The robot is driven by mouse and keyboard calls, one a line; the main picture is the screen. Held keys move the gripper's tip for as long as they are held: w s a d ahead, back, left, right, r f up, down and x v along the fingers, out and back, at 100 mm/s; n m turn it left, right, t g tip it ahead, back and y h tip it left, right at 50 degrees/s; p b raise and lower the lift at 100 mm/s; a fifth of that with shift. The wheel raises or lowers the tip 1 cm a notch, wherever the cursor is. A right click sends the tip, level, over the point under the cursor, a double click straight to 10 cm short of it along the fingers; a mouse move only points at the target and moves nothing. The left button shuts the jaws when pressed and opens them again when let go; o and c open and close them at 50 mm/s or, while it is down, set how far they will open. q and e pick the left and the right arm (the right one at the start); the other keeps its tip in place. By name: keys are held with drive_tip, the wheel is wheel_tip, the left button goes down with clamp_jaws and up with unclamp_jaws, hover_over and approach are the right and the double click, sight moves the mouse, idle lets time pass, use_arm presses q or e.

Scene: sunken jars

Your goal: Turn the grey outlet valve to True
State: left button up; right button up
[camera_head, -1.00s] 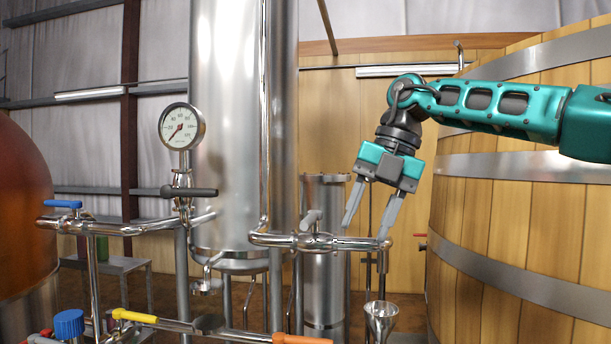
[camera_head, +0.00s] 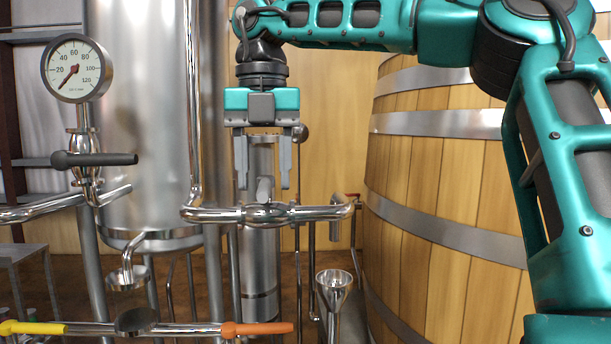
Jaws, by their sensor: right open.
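A grey valve handle (camera_head: 265,191) stands up from the chrome outlet pipe (camera_head: 310,213) in the middle of the view. The pipe ends in a downward spout at its right end. My right gripper (camera_head: 263,180) points straight down over this handle, with its jaws open. One finger is to the left of the handle and one to the right, with gaps on both sides in the picture. I cannot tell whether the fingers are level with it in depth. My left gripper is out of view.
A pressure gauge (camera_head: 77,69) sits above a dark-handled valve (camera_head: 95,159) at left. A steel column (camera_head: 140,120) stands behind the pipes. A wooden vat (camera_head: 430,200) fills the right. A funnel (camera_head: 334,290) is below the spout. Yellow (camera_head: 32,327) and orange (camera_head: 257,329) handles are in front.

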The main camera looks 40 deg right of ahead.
drive_tip(key=shift+w+f+b, duration=0.1)
drive_tip(key=shift+f+b, duration=0.8)
drive_tip(key=shift+f, duration=0.55)
